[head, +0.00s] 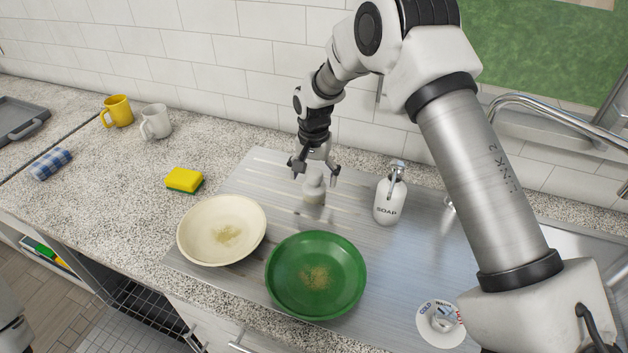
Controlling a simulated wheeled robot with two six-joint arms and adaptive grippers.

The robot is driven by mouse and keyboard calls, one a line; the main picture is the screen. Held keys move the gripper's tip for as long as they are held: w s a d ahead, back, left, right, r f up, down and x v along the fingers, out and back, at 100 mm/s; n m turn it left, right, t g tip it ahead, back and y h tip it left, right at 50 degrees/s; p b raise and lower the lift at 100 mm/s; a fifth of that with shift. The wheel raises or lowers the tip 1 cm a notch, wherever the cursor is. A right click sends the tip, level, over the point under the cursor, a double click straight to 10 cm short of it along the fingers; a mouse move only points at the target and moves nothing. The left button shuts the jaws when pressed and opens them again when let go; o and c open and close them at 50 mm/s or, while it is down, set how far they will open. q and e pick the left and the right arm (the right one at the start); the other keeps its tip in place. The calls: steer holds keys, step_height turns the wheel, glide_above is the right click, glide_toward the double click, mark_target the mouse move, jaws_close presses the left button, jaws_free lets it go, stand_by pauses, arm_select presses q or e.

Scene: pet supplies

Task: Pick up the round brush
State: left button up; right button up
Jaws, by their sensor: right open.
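The round brush (314,188), a small pale piece with a knob-like top and a beige lower part, stands upright on the metal drainboard behind the plates. My right gripper (314,174) is directly above it, pointing down. Its fingers are spread open, one on each side of the brush's top. I cannot tell whether they touch it. My left gripper is not in view.
A white soap dispenser (389,198) stands close to the right of the brush. A soiled cream plate (198,225) and a soiled green plate (288,268) lie in front. A yellow sponge (185,179) and mugs are to the left. A faucet (560,108) is at right.

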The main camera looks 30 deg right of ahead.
mark_target(314, 182)
steer(key=f, duration=0.2)
steer(key=w+f, duration=0.1)
steer(key=shift+d+f, duration=0.35)
steer(key=shift+d, duration=0.05)
steer(key=shift+w+f, duration=0.1)
steer(key=shift+f, duration=0.25)
steer(key=shift+s+a+r, duration=0.15)
steer(key=shift+s+r, duration=0.1)
steer(key=shift+c, duration=0.6)
steer(key=shift+s+r, duration=0.1)
steer(key=c, duration=1.2)
steer(key=shift+r, duration=0.35)
steer(key=shift+c, duration=0.2)
step_height(314, 182, up, 9)
steer(key=shift+f+b, duration=0.2)
steer(key=shift+b, duration=0.85)
steer(key=shift+r, duration=0.3)
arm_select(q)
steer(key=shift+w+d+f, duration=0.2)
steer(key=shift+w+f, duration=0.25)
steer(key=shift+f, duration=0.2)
arm_select(e)
steer(key=shift+w, duration=0.2)
